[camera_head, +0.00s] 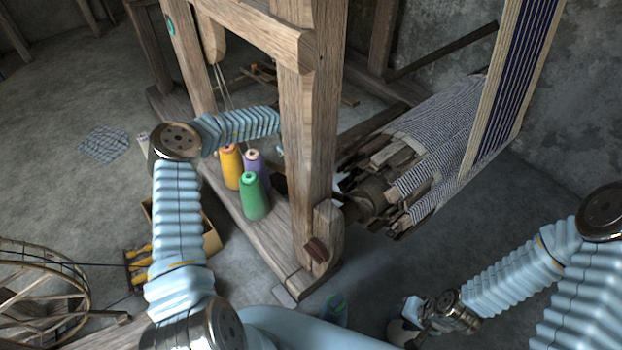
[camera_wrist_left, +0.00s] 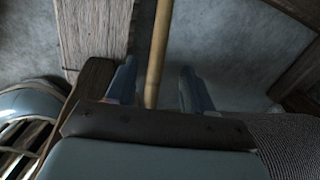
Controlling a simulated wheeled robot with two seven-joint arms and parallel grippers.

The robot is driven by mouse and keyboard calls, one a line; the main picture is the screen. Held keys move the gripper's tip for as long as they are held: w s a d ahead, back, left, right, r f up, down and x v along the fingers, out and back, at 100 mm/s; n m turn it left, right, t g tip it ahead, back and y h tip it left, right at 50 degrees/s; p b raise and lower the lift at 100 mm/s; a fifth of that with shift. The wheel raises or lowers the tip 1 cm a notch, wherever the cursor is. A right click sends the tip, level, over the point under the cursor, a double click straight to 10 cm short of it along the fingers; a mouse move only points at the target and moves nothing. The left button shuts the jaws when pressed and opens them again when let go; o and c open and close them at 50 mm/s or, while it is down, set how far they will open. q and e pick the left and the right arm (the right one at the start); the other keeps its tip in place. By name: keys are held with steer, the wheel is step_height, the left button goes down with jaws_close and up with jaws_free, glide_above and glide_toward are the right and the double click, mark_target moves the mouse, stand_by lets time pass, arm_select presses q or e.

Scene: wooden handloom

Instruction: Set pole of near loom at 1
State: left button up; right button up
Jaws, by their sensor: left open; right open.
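The near loom's thick wooden post (camera_head: 308,130) stands upright in the middle of the head view. My left arm reaches behind this post, which hides most of the left gripper. In the left wrist view, my left gripper (camera_wrist_left: 157,68) is open. A thin tan pole (camera_wrist_left: 159,40) runs between its two blue fingers, with visible gaps on both sides. I cannot make out this pole in the head view or read its setting. My right gripper (camera_head: 412,317) is open and empty at the lower right, low beside the loom.
Orange (camera_head: 231,167), purple (camera_head: 254,163) and green (camera_head: 255,196) yarn cones stand on the loom's base beam (camera_head: 262,243). A roll of striped cloth (camera_head: 440,125) lies right of the post. A round wooden frame (camera_head: 40,290) is at lower left.

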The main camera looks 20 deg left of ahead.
arm_select(q)
steer(key=f, duration=0.4)
steer(key=w+f+b, duration=0.1)
steer(key=f, duration=0.3)
steer(key=w+d+f, duration=0.1)
steer(key=f, duration=0.3)
steer(key=shift+f, duration=0.2)
steer(key=shift+s, duration=0.1)
steer(key=shift+c, duration=0.3)
jaws_close()
